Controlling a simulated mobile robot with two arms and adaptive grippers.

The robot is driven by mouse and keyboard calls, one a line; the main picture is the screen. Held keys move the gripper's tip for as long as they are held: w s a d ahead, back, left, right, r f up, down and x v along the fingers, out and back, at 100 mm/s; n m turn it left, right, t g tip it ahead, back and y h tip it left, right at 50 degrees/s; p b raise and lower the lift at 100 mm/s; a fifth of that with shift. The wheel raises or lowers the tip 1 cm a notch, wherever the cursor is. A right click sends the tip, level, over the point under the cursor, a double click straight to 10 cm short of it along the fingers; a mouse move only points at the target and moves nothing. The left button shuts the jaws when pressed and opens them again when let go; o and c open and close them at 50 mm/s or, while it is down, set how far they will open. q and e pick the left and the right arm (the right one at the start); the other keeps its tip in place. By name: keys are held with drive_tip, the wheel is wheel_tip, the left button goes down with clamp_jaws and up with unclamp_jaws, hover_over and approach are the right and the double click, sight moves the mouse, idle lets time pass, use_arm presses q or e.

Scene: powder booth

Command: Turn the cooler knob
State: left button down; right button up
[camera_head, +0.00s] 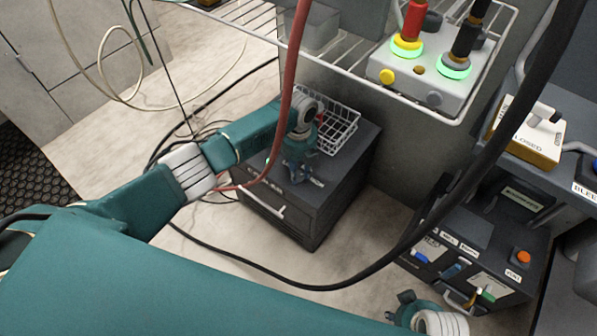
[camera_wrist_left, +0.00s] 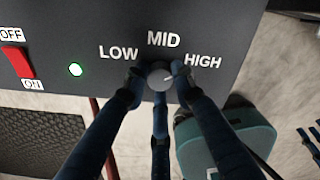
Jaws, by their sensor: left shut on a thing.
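The cooler knob (camera_wrist_left: 160,77) is a small round grey dial on a dark panel (camera_wrist_left: 230,30) in the left wrist view. LOW, MID and HIGH are printed around it, and a pale mark on its face points toward the right side. My left gripper (camera_wrist_left: 158,82) has its dark fingers closed around the knob. In the head view my left gripper (camera_head: 300,176) is at the dark cooler box (camera_head: 325,210), and the knob is hidden there. Part of my right gripper (camera_head: 405,303) shows at the bottom; its fingers are unclear.
The panel also has a red rocker switch (camera_wrist_left: 17,62) and a lit green lamp (camera_wrist_left: 75,69). A wire basket (camera_head: 343,132) stands on the cooler box. A red hose (camera_head: 291,75) and black cable (camera_head: 480,160) cross the view. A wire shelf (camera_head: 345,62) overhangs behind.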

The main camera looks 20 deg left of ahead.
sight(299, 174)
idle(0.3)
use_arm(q)
drive_tip(key=c, duration=1.9)
unclamp_jaws()
drive_tip(key=o, duration=0.5)
drive_tip(key=shift+r, duration=0.15)
drive_tip(key=shift+r, duration=0.35)
wheel_tip(299, 174, up, 11)
